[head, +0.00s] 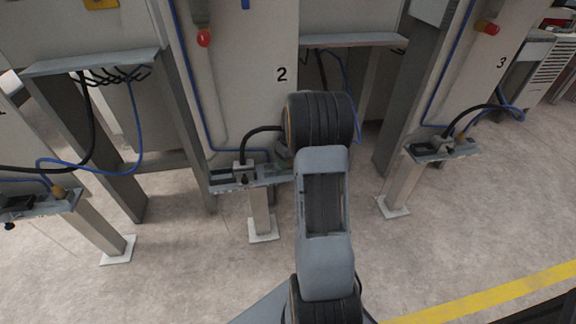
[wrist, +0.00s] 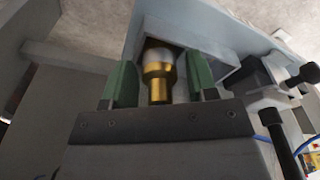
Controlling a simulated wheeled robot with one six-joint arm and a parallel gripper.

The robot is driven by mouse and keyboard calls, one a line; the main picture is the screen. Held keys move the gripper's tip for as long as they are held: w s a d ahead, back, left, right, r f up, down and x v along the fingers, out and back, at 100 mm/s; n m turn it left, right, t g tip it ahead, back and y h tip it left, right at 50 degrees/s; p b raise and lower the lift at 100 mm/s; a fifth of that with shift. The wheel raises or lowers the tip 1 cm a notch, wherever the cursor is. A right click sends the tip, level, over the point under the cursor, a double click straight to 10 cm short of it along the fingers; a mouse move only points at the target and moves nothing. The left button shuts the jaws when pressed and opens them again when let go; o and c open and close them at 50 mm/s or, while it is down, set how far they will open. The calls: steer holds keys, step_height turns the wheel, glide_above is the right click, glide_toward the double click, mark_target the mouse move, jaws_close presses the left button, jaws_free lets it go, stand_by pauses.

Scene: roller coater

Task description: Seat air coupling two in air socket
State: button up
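My gripper (wrist: 162,84) has two green fingers standing on either side of a brass coupling (wrist: 159,80), with narrow gaps showing beside it. The coupling has a pale band and a wider collar. I take it for air coupling two, but no label shows. In the head view my arm stands before the machine marked 2 and hides my gripper and the coupling. The blue air hose (head: 207,120) of machine 2 runs down and goes behind my arm. I cannot make out the air socket.
A bracket (head: 225,186) on a post carries a black cable plug (head: 243,170) left of my arm. In the wrist view, black clamp-like parts (wrist: 265,85) lie close to the right of the fingers. Similar brackets (head: 78,203) (head: 425,155) stand either side. The front floor is clear.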

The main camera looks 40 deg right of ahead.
steer(key=c, duration=0.8)
steer(key=shift+r, duration=0.1)
